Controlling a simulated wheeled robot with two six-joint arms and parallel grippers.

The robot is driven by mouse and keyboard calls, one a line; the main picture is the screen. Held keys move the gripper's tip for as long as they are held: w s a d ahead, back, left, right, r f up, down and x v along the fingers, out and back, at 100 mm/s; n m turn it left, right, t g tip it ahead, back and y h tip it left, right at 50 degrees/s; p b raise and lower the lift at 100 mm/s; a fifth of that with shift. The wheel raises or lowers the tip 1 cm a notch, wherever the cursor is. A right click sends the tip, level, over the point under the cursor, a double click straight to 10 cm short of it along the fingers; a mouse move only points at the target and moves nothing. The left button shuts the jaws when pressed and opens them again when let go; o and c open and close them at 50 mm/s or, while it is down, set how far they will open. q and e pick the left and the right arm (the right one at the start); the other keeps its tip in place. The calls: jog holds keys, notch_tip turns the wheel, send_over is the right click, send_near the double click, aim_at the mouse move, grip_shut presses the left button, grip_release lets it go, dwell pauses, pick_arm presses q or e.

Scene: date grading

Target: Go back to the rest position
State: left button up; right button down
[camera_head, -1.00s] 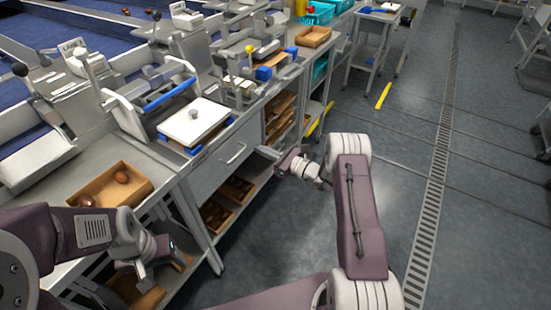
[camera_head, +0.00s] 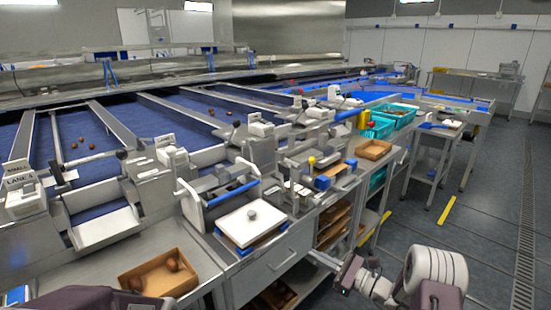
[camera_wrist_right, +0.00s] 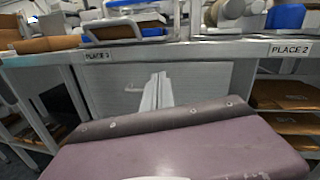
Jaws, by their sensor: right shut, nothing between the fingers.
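My right gripper (camera_head: 345,273) shows at the lower right of the head view, in front of the workbench drawer (camera_head: 276,262). It is shut and empty, and apart from the bench. In the right wrist view its closed pale fingers (camera_wrist_right: 157,90) show against the bench's grey front. My left arm shows only as a mauve link at the lower left edge of the head view. Its gripper is out of the picture.
A cardboard box (camera_head: 160,279) with brown dates stands at the bench's near left end. A white-topped device (camera_head: 250,222) stands near the front edge. Open shelves (camera_head: 333,228) lie under the bench. The floor (camera_head: 425,225) to the right is clear.

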jog(key=s+a+r+n+g+y, duration=0.1)
jog(key=s+a+r+n+g, duration=0.25)
jog(key=s+a, duration=0.2)
jog(key=s+a+r+n+g, duration=0.3)
jog(key=s+a+n+g, duration=0.15)
jog(key=a, duration=0.25)
jog(key=s+a+f+n+g+h, duration=0.1)
jog(key=s+f+n+g+h, duration=0.15)
jog(key=s, duration=0.45)
jog(key=s+a+f+n+g+h, duration=0.1)
jog(key=s+f+n+g+h, duration=0.1)
jog(key=s+n+g+h, duration=0.3)
jog(key=s+d+f+n+t+h, duration=0.2)
jog(key=s+d+f+n+h, duration=0.15)
jog(key=s+d, duration=0.35)
jog(key=w+d+f+n+t+h, duration=0.1)
jog(key=d+f+n+h, duration=0.1)
jog(key=d, duration=0.3)
jog(key=w+d+f+n+t+h, duration=0.1)
jog(key=d+f+n+t+h, duration=0.15)
jog(key=d, duration=0.25)
notch_tip(320, 180, up, 17)
jog(key=p, duration=1.6)
jog(key=shift+w+a+r+g, duration=0.2)
jog(key=shift+g, duration=0.1)
